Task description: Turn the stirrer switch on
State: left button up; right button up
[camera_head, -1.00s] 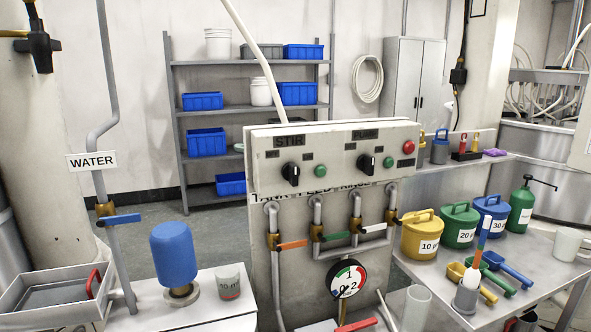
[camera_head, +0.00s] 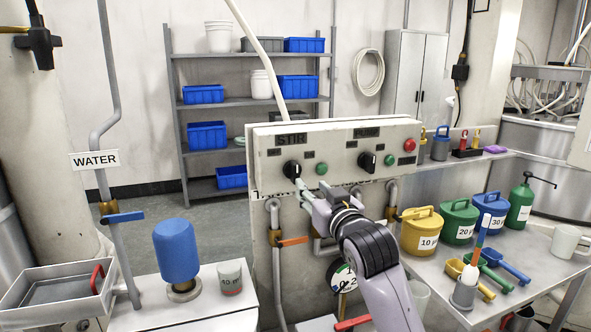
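The stirrer switch (camera_head: 291,169) is a black rotary knob under the STIR label on the left part of the grey control panel (camera_head: 335,138). A green button (camera_head: 322,169) sits just right of it. My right gripper (camera_head: 300,188) reaches up from the lower right, its fingertips just below and right of the knob. Whether the fingertips touch the knob, and how far apart they are, I cannot tell. My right arm hides part of the pipes and gauge below. My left gripper is not in view.
A second black knob (camera_head: 367,161) and a red button (camera_head: 409,145) are on the panel's right part. An orange valve handle (camera_head: 293,241) is below my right gripper. Yellow, green and blue tubs stand on the right table (camera_head: 440,275).

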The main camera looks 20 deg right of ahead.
aim_at(297, 173)
jog(key=w+p, duration=0.1)
jog(key=w, duration=0.7)
jog(key=w+p, duration=0.1)
jog(key=w, duration=0.3)
jog(key=shift+w+a+p, duration=0.15)
jog(key=shift+a+p, duration=0.1)
jog(key=shift+p, duration=0.05)
jog(key=shift+c, duration=0.5)
grip_shut()
